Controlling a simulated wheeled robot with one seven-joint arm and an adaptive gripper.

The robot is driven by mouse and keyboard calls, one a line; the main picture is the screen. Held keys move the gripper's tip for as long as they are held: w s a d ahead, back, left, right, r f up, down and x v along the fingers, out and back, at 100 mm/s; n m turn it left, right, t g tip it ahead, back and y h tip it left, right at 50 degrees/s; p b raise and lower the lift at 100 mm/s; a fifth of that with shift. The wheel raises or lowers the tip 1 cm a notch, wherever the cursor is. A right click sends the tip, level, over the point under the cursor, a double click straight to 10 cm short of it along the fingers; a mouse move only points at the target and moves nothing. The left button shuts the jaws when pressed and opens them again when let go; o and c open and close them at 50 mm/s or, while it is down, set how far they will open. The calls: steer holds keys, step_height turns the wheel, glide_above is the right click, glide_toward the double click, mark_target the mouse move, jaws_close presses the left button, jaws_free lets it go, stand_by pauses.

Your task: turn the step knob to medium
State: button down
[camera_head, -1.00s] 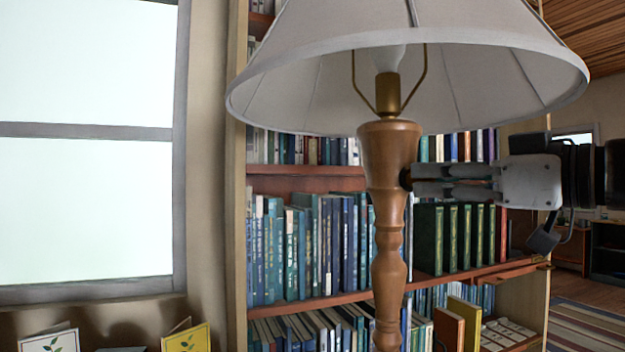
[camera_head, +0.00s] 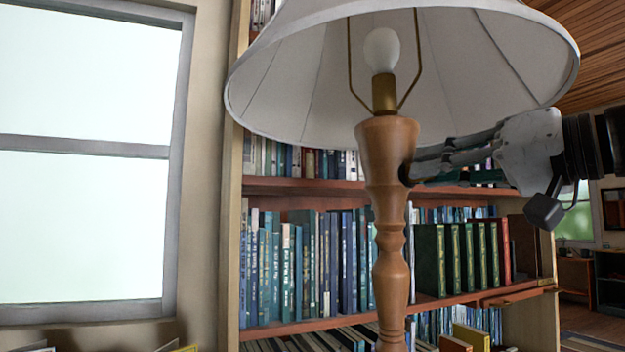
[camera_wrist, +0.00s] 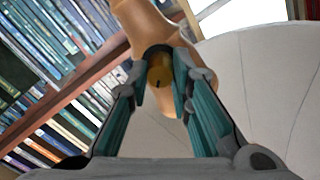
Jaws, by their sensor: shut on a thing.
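The lamp has a turned wooden post (camera_head: 390,200) and a pale shade (camera_head: 300,90). A bare bulb (camera_head: 382,50) shows under the shade and does not glow. In the wrist view a small brass knob (camera_wrist: 160,70) with a dark mark on its face sits on the wooden post (camera_wrist: 140,25). My gripper (camera_wrist: 160,75) is shut on the knob, one finger on each side. In the head view my gripper (camera_head: 410,172) reaches the post from the right, just below the shade. The knob is hidden by the fingers there, and I see no setting labels.
A bookcase (camera_head: 300,187) full of books stands behind the lamp. A window (camera_head: 85,150) is at the left. The lampshade hangs close above my gripper. A room with furniture opens at the far right.

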steer(key=shift+m+y+p, duration=0.5)
steer(key=shift+m+p, duration=6.1)
steer(key=shift+m, duration=6.5)
steer(key=c, duration=1.4)
jaws_free()
steer(key=shift+c, duration=0.2)
steer(key=shift+d, duration=0.1)
